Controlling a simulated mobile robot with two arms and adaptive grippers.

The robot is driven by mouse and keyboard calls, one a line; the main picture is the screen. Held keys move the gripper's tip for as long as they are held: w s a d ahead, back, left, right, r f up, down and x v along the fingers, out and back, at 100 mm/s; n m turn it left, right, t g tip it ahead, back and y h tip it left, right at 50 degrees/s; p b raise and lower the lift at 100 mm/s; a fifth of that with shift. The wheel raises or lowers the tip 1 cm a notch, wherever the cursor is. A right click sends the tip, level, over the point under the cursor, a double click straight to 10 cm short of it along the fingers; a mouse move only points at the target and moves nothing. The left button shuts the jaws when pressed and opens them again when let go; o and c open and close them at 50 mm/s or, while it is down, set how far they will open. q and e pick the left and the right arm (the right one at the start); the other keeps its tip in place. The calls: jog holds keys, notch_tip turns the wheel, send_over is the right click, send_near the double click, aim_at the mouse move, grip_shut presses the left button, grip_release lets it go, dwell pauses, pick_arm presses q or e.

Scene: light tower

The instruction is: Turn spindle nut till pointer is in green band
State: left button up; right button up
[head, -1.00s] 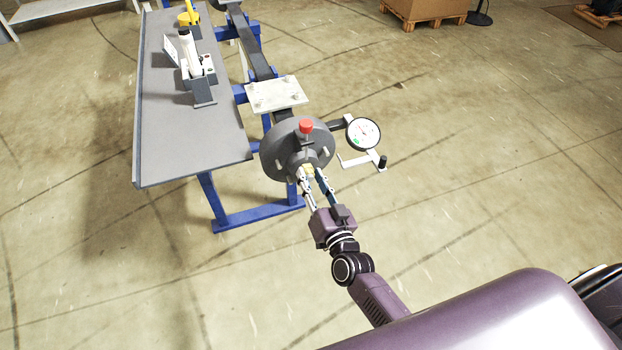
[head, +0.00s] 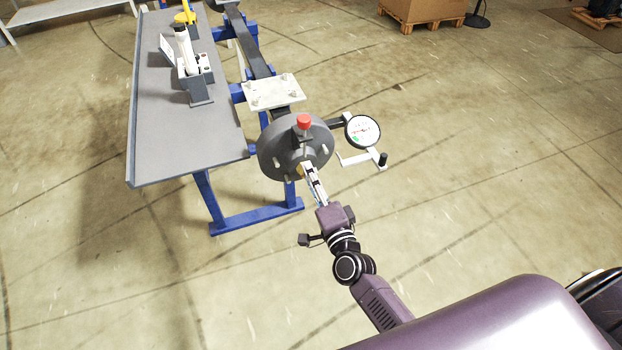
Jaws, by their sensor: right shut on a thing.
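The spindle nut (head: 303,167) is a small brass-coloured piece at the centre of the grey round flange (head: 281,140), mostly hidden by my fingers. My right gripper (head: 308,172) is shut on the nut, its wrist rolled so the fingers overlap in the head view. A round dial gauge (head: 362,131) with a white face stands right of the flange. Its green band (head: 355,138) is at the lower left of the face. The pointer is too small to read surely. My left gripper is not in view.
A red knob (head: 304,121) sits atop the flange. A crank handle (head: 381,160) juts out below the dial. A grey bench (head: 165,152) on blue legs stands at the left, with a white device (head: 186,52) on it.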

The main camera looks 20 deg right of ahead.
jog(key=m, duration=0.2)
jog(key=m+b, duration=0.1)
jog(key=m, duration=0.1)
jog(key=shift+f+m, duration=0.2)
jog(key=shift+m, duration=0.1)
jog(key=shift+b, duration=0.3)
jog(key=o, duration=1.2)
jog(key=shift+c, duration=0.2)
jog(key=s, duration=1.2)
jog(key=shift+d, duration=0.2)
